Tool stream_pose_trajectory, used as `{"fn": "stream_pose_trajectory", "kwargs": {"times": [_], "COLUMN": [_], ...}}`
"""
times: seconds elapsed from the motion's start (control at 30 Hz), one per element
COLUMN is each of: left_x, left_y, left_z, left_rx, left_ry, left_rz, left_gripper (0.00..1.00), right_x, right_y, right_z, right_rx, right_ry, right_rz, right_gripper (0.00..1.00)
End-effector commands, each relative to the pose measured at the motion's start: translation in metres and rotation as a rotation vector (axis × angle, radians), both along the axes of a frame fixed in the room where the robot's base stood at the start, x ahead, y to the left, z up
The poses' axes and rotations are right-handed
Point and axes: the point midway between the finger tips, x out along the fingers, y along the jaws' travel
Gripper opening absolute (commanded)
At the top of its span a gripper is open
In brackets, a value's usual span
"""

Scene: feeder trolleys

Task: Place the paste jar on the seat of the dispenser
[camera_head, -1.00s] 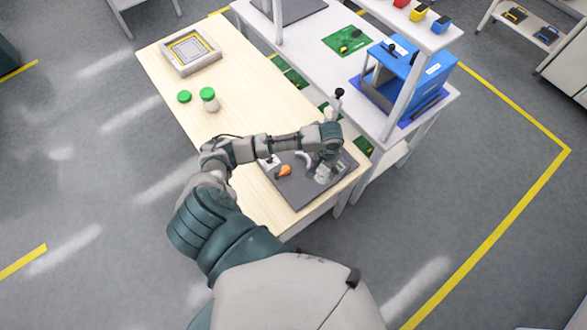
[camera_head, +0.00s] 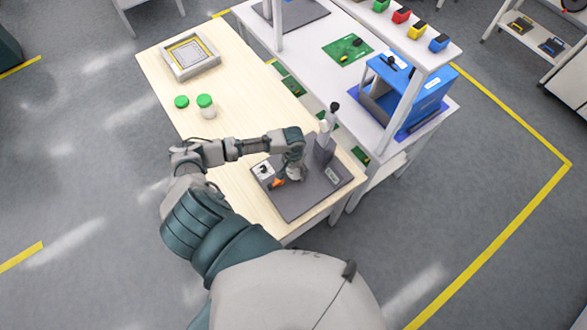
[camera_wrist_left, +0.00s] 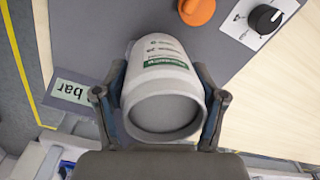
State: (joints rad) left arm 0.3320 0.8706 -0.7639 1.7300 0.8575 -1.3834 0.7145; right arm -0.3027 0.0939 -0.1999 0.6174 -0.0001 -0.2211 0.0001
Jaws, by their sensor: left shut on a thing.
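The paste jar (camera_wrist_left: 165,75) is a pale grey-white jar with a green-marked label, seen end-on in the left wrist view. My left gripper (camera_wrist_left: 163,105) is shut on it, one finger on each side. In the head view this gripper (camera_head: 294,176) is over the dispenser's dark grey base plate (camera_head: 305,205), just left of its upright column (camera_head: 323,147). The dispenser has an orange knob (camera_wrist_left: 197,11) and a black dial (camera_wrist_left: 265,19). The seat cannot be made out. Whether the jar touches the plate cannot be told. My right gripper is not in view.
A green-lidded jar (camera_head: 206,107) and a green lid (camera_head: 182,101) are on the wooden table (camera_head: 165,75), with a framed tray (camera_head: 190,56) at its far end. A white bench (camera_head: 310,55) with a blue device (camera_head: 420,85) stands on the right.

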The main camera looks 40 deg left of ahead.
Motion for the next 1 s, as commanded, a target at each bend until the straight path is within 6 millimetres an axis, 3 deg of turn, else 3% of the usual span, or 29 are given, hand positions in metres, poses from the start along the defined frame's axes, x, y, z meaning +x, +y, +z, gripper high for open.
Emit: {"fn": "stream_pose_trajectory", "kwargs": {"times": [0.03,0.13,0.17,0.23,0.4,0.73,0.87,1.0], "left_x": [-0.008,-0.01,-0.01,-0.01,-0.008,-0.006,-0.005,-0.005], "left_y": [0.004,0.004,0.004,0.003,0.001,-0.002,0.0,0.001], "left_z": [-0.009,-0.01,-0.01,-0.01,-0.007,0.0,0.017,0.048], "left_rx": [0.012,0.015,0.016,0.016,0.014,0.014,0.013,0.012], "left_ry": [0.021,0.026,0.028,0.026,0.021,0.016,0.012,0.011], "left_rz": [0.001,0.001,0.0,0.0,0.001,0.001,0.001,0.0], "left_gripper": [0.03,0.04,0.78,0.93,0.93,0.93,0.93,0.93], "right_x": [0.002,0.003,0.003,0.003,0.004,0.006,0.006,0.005], "right_y": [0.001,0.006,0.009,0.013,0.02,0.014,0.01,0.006], "right_z": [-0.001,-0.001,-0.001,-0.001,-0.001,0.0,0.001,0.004], "right_rx": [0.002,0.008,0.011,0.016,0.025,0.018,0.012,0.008], "right_ry": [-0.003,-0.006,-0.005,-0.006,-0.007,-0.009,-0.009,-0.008], "right_rz": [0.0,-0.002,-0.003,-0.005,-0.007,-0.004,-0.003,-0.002], "right_gripper": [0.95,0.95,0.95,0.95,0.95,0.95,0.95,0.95]}}
